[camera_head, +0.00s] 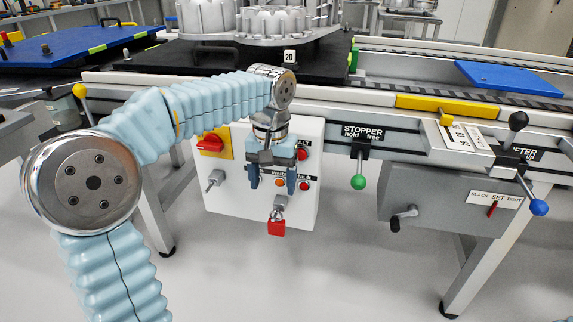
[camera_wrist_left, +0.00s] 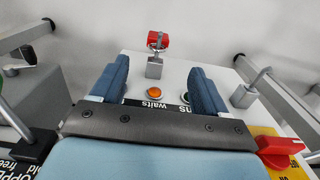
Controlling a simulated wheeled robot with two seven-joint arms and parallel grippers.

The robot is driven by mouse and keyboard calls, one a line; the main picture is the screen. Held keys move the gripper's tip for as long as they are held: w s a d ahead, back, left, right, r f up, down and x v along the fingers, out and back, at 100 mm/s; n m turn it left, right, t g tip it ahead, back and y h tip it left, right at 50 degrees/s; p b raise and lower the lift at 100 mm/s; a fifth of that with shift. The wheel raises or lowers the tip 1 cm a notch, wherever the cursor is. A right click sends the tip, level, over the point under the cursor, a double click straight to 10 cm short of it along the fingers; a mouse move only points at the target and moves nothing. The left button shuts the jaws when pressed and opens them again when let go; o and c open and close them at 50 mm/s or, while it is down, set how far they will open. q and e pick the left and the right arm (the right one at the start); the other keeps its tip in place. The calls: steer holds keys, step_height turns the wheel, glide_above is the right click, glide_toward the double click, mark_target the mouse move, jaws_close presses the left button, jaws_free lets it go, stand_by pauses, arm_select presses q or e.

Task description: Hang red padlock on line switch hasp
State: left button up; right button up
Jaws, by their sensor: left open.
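The red padlock (camera_head: 276,227) hangs by its shackle from a grey metal bracket (camera_head: 280,203) low in the middle of the white control box. It also shows in the left wrist view (camera_wrist_left: 152,40), beyond the fingertips. The red line switch (camera_head: 210,143) sits on a yellow plate at the box's upper left. Below it, a grey fitting with a projecting rod (camera_head: 215,179) looks like a hasp. My left gripper (camera_head: 272,183) is open and empty, fingers pointing down in front of the box, above the padlock. My right gripper is out of view.
Orange and red lamps (camera_head: 304,186) sit on the box beside my left fingers. The conveyor rail runs above the box. To the right are the green-knobbed stopper lever (camera_head: 358,182) and a grey crank box (camera_head: 440,202). Floor space in front is clear.

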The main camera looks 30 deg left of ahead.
mark_target(276, 222)
arm_select(q)
steer(key=shift+w+f, duration=0.4)
steer(key=shift+f, duration=0.1)
step_height(276, 222, down, 13)
steer(key=b, duration=0.3)
steer(key=shift+r, duration=0.1)
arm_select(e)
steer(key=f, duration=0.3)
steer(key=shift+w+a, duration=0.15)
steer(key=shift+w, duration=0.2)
arm_select(q)
steer(key=shift+c, duration=0.3)
steer(key=c, duration=1.1)
steer(key=shift+o, duration=0.2)
steer(key=shift+s+r+p, duration=0.2)
steer(key=shift+r+p, duration=0.3)
steer(key=shift+r, duration=0.1)
steer(key=shift+d, duration=0.1)
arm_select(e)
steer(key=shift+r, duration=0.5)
arm_select(q)
steer(key=shift+s, duration=0.15)
steer(key=shift+s+d+b, duration=0.2)
steer(key=shift+s+b, duration=0.05)
steer(key=shift+s, duration=0.5)
steer(key=shift+s+d+b, duration=0.15)
steer(key=shift+s+b, duration=0.05)
steer(key=shift+s, duration=0.55)
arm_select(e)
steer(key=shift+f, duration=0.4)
